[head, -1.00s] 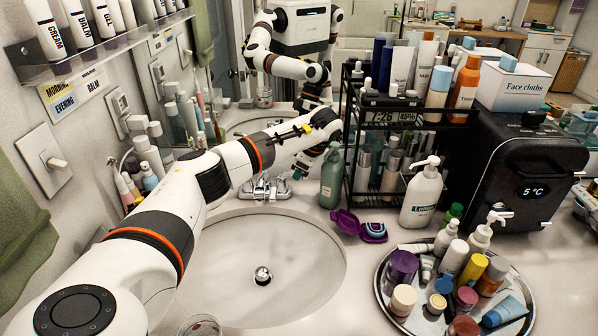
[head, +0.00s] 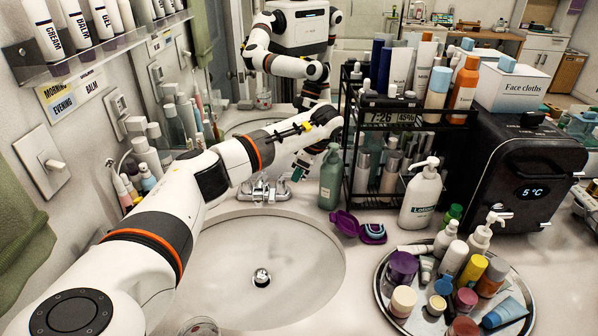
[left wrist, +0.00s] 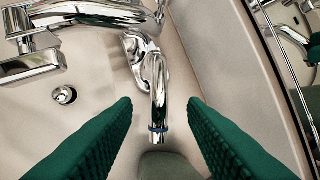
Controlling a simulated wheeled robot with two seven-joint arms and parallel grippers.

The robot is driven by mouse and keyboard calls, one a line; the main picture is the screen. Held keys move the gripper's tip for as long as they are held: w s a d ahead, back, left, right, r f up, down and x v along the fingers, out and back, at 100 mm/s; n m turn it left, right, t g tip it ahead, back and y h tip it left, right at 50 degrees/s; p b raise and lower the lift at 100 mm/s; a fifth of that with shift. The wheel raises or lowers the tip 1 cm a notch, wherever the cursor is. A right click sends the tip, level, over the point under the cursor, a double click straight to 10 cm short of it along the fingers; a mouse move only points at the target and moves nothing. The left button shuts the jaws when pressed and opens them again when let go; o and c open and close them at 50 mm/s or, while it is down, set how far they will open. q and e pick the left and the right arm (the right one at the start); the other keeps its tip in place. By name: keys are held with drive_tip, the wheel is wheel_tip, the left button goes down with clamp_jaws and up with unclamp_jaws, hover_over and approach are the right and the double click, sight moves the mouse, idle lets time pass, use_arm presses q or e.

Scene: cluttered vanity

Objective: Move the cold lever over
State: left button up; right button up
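The chrome faucet (head: 264,190) stands at the back of the sink. In the left wrist view, the cold lever (left wrist: 158,100) is a curved chrome handle with a blue ring near its end. My left gripper (head: 301,170) is over the right side of the faucet in the head view. Its green fingers (left wrist: 158,115) are open, one on each side of the lever's end, with gaps showing on both sides. The chrome spout (left wrist: 35,66) is at the upper left of that view. My right gripper is not in view.
A green pump bottle (head: 331,180) stands just right of my left gripper. The sink basin (head: 215,265) is empty below my arm. A black rack (head: 398,130) of bottles, an open purple case (head: 347,222) and a crowded round tray (head: 385,290) are to the right.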

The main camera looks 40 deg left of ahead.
use_arm(q)
drive_tip(key=b+v, duration=0.1)
drive_tip(key=v, duration=1)
drive_tip(key=shift+b, duration=0.3)
drive_tip(key=shift+f, duration=0.1)
